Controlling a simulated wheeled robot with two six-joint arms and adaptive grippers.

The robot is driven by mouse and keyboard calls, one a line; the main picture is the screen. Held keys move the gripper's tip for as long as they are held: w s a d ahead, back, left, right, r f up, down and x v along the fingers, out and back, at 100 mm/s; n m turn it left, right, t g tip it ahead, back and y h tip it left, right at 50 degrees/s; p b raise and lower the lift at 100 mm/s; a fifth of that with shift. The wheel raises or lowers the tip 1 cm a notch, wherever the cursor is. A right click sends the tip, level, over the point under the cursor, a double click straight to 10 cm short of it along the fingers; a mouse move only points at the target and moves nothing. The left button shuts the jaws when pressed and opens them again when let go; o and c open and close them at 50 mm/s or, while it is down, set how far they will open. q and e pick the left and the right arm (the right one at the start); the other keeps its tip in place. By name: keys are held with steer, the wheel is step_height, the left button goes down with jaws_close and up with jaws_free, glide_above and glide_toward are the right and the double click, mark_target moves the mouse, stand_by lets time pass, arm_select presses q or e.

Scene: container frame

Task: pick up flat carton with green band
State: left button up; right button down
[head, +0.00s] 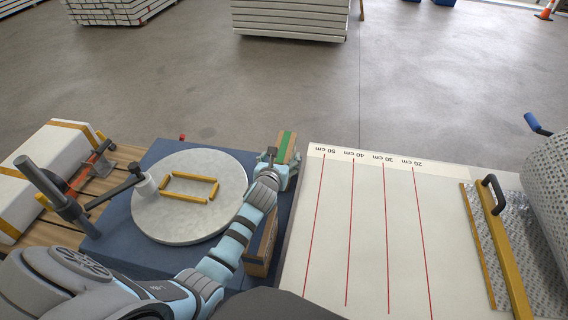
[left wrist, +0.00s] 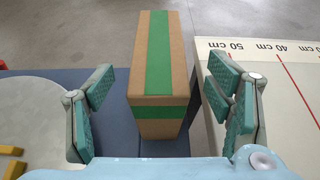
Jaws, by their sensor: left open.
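The flat carton with the green band (head: 285,148) stands on the blue surface near its right edge in the head view. In the left wrist view the brown cardboard carton (left wrist: 177,55) stands upright in the middle, with the green band down its top and near face. My left gripper (head: 283,176) is at the near end of the carton, partly covering it. In the left wrist view my left gripper (left wrist: 168,98) is open, with one finger on each side of the carton and a visible gap on both sides. My right gripper is not in view.
A round grey disc (head: 155,222) with a yellow rectangular frame (head: 189,176) lies left of my arm. Another brown carton (head: 256,265) is beside my forearm. A white board with red lines (head: 336,220) lies to the right. A black post (head: 50,190) stands at left.

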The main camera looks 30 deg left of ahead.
mark_target(281, 154)
arm_select(q)
steer(key=b+x, duration=0.2)
steer(key=x, duration=0.3)
steer(key=shift+w+a+f, duration=0.15)
steer(key=shift+w, duration=0.1)
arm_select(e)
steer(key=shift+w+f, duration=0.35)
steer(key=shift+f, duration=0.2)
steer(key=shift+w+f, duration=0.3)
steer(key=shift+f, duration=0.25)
arm_select(q)
steer(key=shift+r, duration=0.2)
jaws_close()
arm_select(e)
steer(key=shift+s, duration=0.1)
